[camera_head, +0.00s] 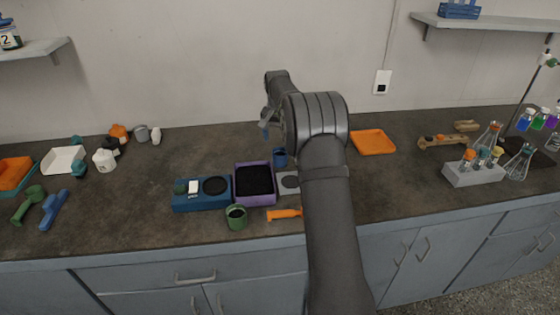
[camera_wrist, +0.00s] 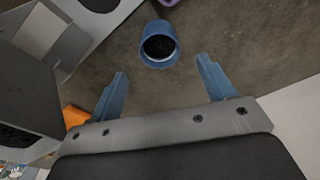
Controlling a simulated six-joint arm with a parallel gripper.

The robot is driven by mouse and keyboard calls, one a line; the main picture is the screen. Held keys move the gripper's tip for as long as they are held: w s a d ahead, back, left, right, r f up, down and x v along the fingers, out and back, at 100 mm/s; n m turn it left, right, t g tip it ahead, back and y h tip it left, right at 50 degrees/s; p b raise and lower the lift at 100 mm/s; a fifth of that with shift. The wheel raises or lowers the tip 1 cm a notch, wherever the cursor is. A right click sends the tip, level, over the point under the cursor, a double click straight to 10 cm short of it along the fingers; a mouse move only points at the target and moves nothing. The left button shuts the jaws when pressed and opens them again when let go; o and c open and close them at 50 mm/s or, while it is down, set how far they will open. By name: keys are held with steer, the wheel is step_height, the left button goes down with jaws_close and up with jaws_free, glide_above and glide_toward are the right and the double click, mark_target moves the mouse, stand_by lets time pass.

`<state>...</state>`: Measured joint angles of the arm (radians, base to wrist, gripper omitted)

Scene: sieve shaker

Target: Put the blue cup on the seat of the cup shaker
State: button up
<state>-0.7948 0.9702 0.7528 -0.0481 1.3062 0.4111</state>
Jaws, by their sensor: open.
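The blue cup (camera_head: 280,157) stands upright on the bench behind a grey device (camera_head: 287,181) with a dark round pad, partly hidden by my arm. A blue device (camera_head: 203,195) with a dark round pad and a small white panel stands further left; I cannot tell for certain which is the cup shaker. My gripper (camera_head: 266,126) is above and behind the cup. In the wrist view my gripper (camera_wrist: 163,75) is open and empty, and the cup (camera_wrist: 159,45) shows its dark inside just beyond and between the fingertips, apart from them.
A purple tray (camera_head: 240,199) of black material sits between the two devices. A green cup (camera_head: 236,217) and an orange tool (camera_head: 284,213) lie near the front edge. An orange tray (camera_head: 373,142) is at right, and a flask rack (camera_head: 473,174) further right. The back middle is clear.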

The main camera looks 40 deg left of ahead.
mark_target(280, 152)
steer(key=f, duration=0.5)
steer(key=w+f, duration=0.1)
steer(key=f, duration=0.1)
steer(key=shift+a+f, duration=0.15)
steer(key=shift+f, duration=0.05)
steer(key=c, duration=1.2)
